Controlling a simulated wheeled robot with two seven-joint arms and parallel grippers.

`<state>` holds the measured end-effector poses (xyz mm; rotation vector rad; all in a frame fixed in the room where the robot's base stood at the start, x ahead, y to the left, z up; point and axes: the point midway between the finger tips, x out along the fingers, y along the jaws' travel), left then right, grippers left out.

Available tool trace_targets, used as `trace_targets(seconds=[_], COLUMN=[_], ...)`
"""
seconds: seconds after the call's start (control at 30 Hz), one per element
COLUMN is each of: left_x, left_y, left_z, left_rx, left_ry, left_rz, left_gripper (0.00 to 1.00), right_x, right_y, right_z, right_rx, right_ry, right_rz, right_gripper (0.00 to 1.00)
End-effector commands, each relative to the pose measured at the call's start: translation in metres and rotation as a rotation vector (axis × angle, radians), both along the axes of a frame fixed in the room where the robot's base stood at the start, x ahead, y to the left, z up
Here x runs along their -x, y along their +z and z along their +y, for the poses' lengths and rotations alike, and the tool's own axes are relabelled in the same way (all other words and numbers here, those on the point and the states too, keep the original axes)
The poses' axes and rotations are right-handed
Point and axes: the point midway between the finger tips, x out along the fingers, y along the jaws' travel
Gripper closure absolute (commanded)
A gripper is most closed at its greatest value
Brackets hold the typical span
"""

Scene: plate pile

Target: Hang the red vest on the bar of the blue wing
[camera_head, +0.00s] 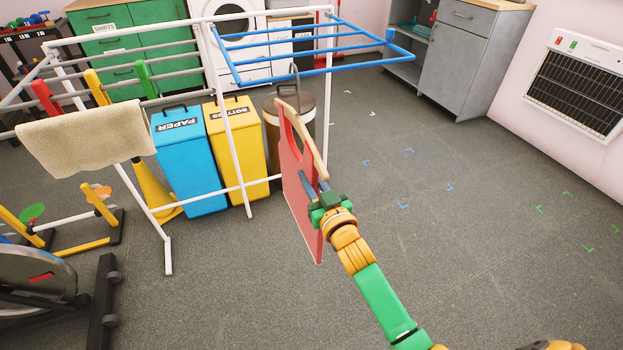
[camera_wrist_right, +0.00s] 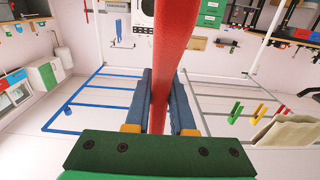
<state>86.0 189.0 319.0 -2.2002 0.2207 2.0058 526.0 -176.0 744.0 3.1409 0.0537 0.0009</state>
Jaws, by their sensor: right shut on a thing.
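The red vest (camera_head: 298,190) is a thin upright red panel with a beige edge, seen nearly edge-on in the head view. My right gripper (camera_head: 318,192) is shut on it at the side nearest me. A grey hook rises above the vest's top. The blue wing (camera_head: 330,72) extends right from the white drying rack, with several parallel bars. In the head view the vest's top shows just below the wing's near bar; I cannot tell their gap in depth. In the right wrist view the vest (camera_wrist_right: 173,45) stands between the fingers (camera_wrist_right: 160,110), and the wing (camera_wrist_right: 72,98) is left.
The white rack (camera_head: 232,150) stands left, with a beige towel (camera_head: 90,138) and red, yellow and green pieces on its other bars. Behind it are a blue bin (camera_head: 187,165), a yellow bin (camera_head: 237,150) and a brown bin (camera_head: 309,108). The floor to the right is clear.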

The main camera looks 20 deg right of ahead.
Motion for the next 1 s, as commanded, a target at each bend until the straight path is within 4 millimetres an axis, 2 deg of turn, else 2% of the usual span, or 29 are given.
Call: trace_targets(seconds=[0.1, 0.4, 0.43, 0.53, 0.87, 1.0], left_x=[0.0, 0.0, 0.0, 0.0, 0.0, 0.0], left_y=[-0.005, -0.004, -0.004, -0.004, -0.004, 0.002], left_z=[0.0, 0.0, 0.0, 0.0, 0.0, 0.0], left_rx=[0.0, 0.0, 0.0, 0.0, 0.0, 0.0], left_ry=[0.0, 0.0, 0.0, 0.0, 0.0, 0.0], left_rz=[-0.001, -0.001, -0.001, -0.001, 0.0, 0.0], left_gripper=[1.0, 1.0, 1.0, 1.0, 1.0, 1.0], right_x=[0.0, 0.0, 0.0, 0.0, 0.003, 0.024], right_y=[-0.005, -0.005, -0.005, -0.005, -0.006, -0.005], right_z=[0.0, 0.0, 0.0, 0.0, 0.0, -0.001], right_rx=[-0.001, -0.001, -0.001, -0.001, -0.001, -0.002], right_ry=[0.0, 0.0, 0.0, 0.0, 0.0, 0.001], right_rz=[-0.001, -0.002, -0.002, -0.001, 0.002, 0.003], right_gripper=[1.0, 1.0, 0.7, 0.43, 0.43, 0.43])
